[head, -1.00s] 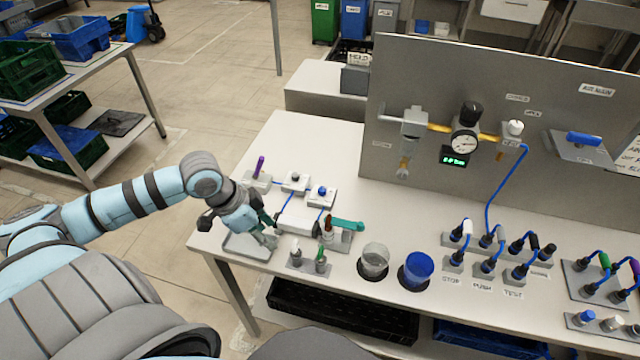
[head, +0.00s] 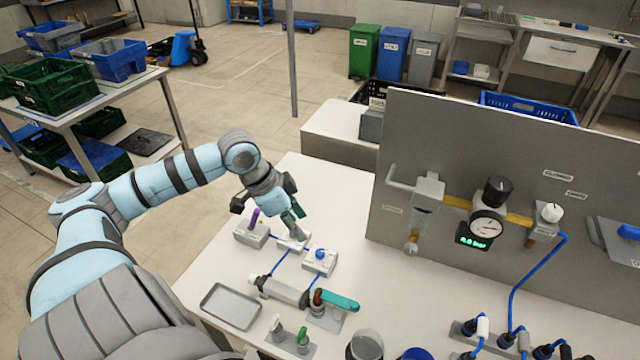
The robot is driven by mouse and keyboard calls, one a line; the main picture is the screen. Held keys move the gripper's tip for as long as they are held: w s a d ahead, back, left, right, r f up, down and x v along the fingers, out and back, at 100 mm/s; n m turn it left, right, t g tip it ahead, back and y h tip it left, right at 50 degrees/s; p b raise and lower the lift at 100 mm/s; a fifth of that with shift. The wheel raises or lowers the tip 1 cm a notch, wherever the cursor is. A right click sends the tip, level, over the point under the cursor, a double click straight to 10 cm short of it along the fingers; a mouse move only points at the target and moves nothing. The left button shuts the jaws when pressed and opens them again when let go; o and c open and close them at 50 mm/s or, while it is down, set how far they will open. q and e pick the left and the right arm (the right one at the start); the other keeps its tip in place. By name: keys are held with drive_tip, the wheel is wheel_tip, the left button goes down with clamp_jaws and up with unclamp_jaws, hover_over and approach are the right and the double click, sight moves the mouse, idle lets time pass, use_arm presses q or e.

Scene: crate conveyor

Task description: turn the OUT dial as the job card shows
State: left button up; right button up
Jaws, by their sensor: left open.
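I cannot read which dial is marked OUT. On the grey panel, a black knob (head: 498,190) sits above a round gauge (head: 487,224), and a white knob (head: 550,213) sits to their right. No readable job card shows. My left gripper (head: 294,228) is open, pointing down over the small middle box (head: 291,241) on the bench and partly hiding it. I cannot tell whether they touch. Beside it are a box with a purple lever (head: 254,217) and a box with a blue knob (head: 320,254). My right gripper is out of view.
The white bench (head: 215,262) carries a grey tray (head: 231,306), a cylinder with a teal-handled part (head: 340,301) and small valves (head: 303,338). A green digital display (head: 473,241) is under the gauge. Blue hoses and plugs crowd the right front. Bench space behind my gripper is clear.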

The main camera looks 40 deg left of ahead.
use_arm(q)
approach(319, 252)
drive_tip(key=shift+d+f+b, duration=0.2)
drive_tip(key=shift+f+b, duration=0.25)
drive_tip(key=shift+f, duration=0.45)
drive_tip(key=x, duration=0.3)
drive_tip(key=w+b+x, duration=0.1)
drive_tip(key=x, duration=0.2)
drive_tip(key=shift+f, duration=0.2)
drive_tip(key=shift+s, duration=0.2)
drive_tip(key=shift+w, duration=0.1)
clamp_jaws()
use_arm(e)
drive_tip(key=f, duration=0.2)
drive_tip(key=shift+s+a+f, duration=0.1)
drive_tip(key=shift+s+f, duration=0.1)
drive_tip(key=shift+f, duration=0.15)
